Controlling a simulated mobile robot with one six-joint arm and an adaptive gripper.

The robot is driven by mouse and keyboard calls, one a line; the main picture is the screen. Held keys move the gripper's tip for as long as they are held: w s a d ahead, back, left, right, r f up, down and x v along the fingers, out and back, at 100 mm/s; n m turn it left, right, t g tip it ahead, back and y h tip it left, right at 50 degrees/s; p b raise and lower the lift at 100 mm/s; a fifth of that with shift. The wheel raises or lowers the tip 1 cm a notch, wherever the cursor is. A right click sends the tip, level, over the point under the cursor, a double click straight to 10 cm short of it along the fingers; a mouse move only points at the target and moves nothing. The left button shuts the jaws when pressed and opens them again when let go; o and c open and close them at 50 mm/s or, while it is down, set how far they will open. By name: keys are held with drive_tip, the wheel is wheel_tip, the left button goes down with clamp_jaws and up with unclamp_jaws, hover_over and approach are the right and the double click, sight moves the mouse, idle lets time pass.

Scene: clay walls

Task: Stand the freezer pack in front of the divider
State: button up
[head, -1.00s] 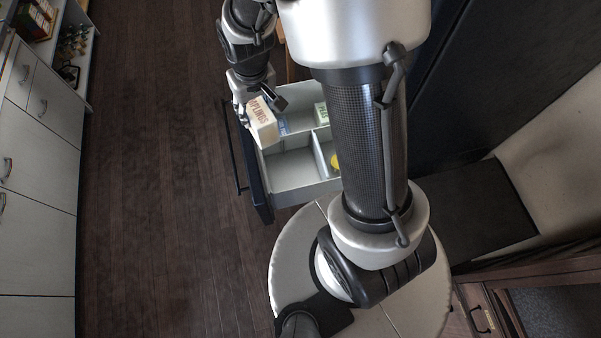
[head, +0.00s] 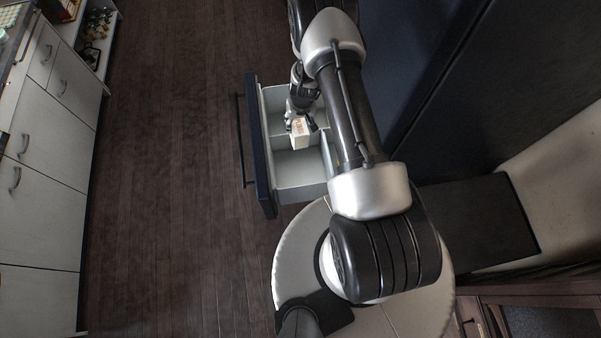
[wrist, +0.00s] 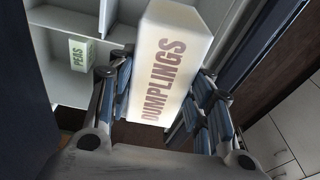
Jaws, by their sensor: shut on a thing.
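The freezer pack, a white box lettered "DUMPLINGS" (wrist: 168,62), is between the fingers of my gripper (wrist: 158,92) in the wrist view. My gripper is shut on it. In the head view the pack (head: 300,133) is at my gripper (head: 301,115), over the open drawer (head: 300,183). The wrist view shows white dividers (wrist: 72,22) splitting the drawer into compartments. The pack hides part of the drawer behind it. I cannot tell how high the pack is above the drawer floor.
A small box lettered "PEAS" (wrist: 80,52) stands in another compartment in the wrist view. The near compartment's visible floor (head: 296,166) is bare. The dark drawer front (head: 263,165) and its handle (head: 242,140) face the wooden floor. White cabinets (head: 45,180) stand at the far left.

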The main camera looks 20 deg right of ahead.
drive_tip(key=shift+m+h, duration=0.3)
drive_tip(key=shift+m, duration=0.1)
drive_tip(key=shift+s+d+f+b, duration=0.65)
drive_tip(key=shift+f+b, duration=2.1)
drive_tip(key=shift+f, duration=2.35)
drive_tip(key=shift+s+d+f+b, duration=0.65)
drive_tip(key=shift+f+b, duration=2.05)
drive_tip(key=shift+f, duration=2.45)
drive_tip(key=shift+s+d+f+b, duration=0.6)
drive_tip(key=shift+f+b, duration=2.15)
drive_tip(key=shift+f, duration=2.35)
drive_tip(key=shift+s+f+b, duration=0.1)
drive_tip(key=shift+f+b, duration=0.2)
drive_tip(key=o, duration=1.3)
drive_tip(key=shift+c, duration=0.2)
drive_tip(key=shift+r, duration=0.2)
